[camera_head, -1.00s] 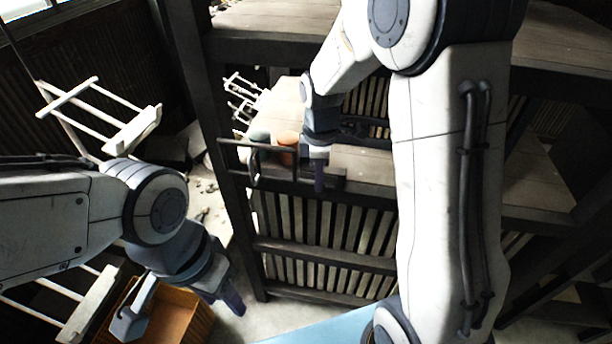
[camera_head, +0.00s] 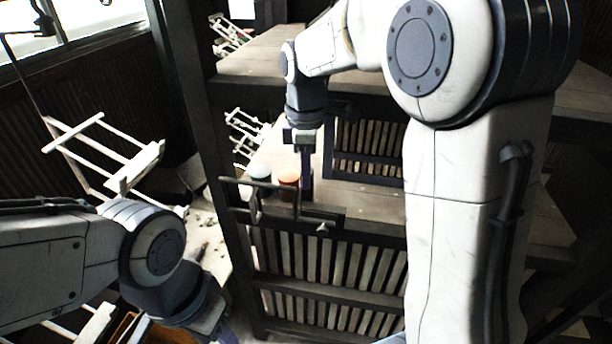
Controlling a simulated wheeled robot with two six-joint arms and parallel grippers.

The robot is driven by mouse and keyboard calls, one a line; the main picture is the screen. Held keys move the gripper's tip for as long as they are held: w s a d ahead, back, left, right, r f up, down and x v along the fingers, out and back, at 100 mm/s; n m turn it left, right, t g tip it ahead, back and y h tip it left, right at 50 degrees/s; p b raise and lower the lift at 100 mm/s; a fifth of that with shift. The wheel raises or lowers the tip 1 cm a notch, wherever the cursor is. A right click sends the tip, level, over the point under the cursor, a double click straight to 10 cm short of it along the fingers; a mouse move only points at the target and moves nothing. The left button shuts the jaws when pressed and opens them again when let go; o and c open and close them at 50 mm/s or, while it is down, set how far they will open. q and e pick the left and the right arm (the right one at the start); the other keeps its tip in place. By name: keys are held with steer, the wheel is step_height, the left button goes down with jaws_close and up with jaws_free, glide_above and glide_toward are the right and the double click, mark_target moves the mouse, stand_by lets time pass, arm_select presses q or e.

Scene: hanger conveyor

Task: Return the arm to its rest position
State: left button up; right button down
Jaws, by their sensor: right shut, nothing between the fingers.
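My right arm comes in from the upper right and reaches over the wooden shelf. Its gripper (camera_head: 304,170) points down beside the orange-topped can, and its fingers are shut with nothing between them. I cannot tell whether it touches the can. My left arm comes in from the lower left. Its gripper (camera_head: 182,331) points down at the bottom edge, with its fingers apart and their tips partly cut off.
White hangers (camera_head: 107,155) hang at the left. An orange crate (camera_head: 122,327) is partly hidden below my left arm.

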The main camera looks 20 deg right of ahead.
steer(key=shift+r, duration=0.1)
stand_by(0.3)
steer(key=s+a+f+m, duration=0.2)
steer(key=s+a, duration=0.1)
steer(key=s, duration=0.5)
steer(key=s+a+f+m, duration=0.2)
steer(key=s+a, duration=0.2)
steer(key=s, duration=0.4)
steer(key=s+a+f+m+y, duration=0.1)
steer(key=s+a, duration=0.3)
steer(key=s, duration=0.4)
steer(key=shift+f+m, duration=0.5)
steer(key=shift+m, duration=0.3)
